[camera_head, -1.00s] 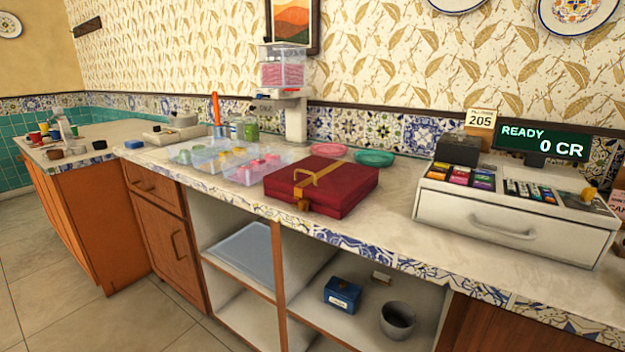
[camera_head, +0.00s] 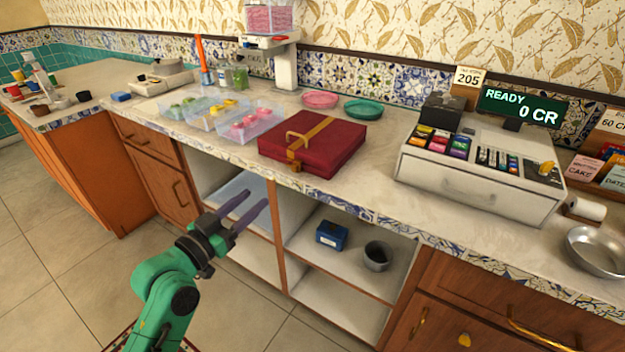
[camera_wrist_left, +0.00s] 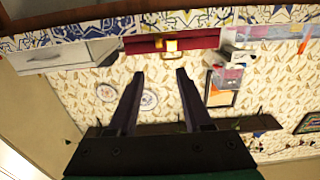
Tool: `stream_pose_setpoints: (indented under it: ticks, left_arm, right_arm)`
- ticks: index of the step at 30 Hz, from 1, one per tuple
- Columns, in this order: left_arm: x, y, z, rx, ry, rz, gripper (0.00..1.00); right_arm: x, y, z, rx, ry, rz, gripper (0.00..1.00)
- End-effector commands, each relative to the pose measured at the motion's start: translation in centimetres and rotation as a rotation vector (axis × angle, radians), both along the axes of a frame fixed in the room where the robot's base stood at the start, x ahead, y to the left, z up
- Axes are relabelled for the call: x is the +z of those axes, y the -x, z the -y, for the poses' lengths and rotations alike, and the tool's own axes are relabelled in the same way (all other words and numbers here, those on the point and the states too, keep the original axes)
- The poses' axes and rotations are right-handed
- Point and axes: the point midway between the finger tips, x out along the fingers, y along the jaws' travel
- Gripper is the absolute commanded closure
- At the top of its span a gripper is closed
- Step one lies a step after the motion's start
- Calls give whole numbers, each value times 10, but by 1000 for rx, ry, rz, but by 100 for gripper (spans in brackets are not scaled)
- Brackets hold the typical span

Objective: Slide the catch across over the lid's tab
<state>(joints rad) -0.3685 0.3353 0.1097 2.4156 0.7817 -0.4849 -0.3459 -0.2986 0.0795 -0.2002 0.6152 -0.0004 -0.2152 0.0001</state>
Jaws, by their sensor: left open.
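A dark red box (camera_head: 335,148) with a gold strap and handle lies shut on the counter in the head view. A small gold catch (camera_head: 294,161) sits at its front edge, over the end of the strap. The catch also shows in the left wrist view (camera_wrist_left: 171,45), on the box's red front (camera_wrist_left: 200,39). I cannot tell whether the catch covers the tab. My left gripper (camera_head: 256,197) is open and empty, in front of the counter, below and to the left of the box. In the left wrist view its two fingers (camera_wrist_left: 160,76) stand apart. My right gripper is not seen.
Clear trays (camera_head: 250,122) of small items stand left of the box. A cash register (camera_head: 470,190) stands to the right, with bare counter between. Pink and teal dishes (camera_head: 363,109) lie behind. Open shelves below hold a blue tin (camera_head: 331,236) and a grey pot (camera_head: 378,256).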

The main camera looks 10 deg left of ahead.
Motion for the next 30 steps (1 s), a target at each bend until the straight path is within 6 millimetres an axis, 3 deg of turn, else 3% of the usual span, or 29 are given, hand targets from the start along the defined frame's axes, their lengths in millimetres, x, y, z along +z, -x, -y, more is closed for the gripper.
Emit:
stream_pose_setpoints:
  ticks: [16,21,27,28,30]
  left_arm:
    - [1,-117,47,-1,1,-4,50]
    - [0,-130,53,-2,-2,-5,50]
    - [-1,-131,53,-2,-2,-6,50]
    - [-1,-131,53,-2,-2,-6,54]
    - [-1,-130,53,-2,-2,-6,81]
  right_arm:
    - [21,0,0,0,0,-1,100]
    - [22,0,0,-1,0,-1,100]
    - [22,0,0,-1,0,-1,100]
    - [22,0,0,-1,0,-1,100]
    - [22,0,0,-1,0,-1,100]
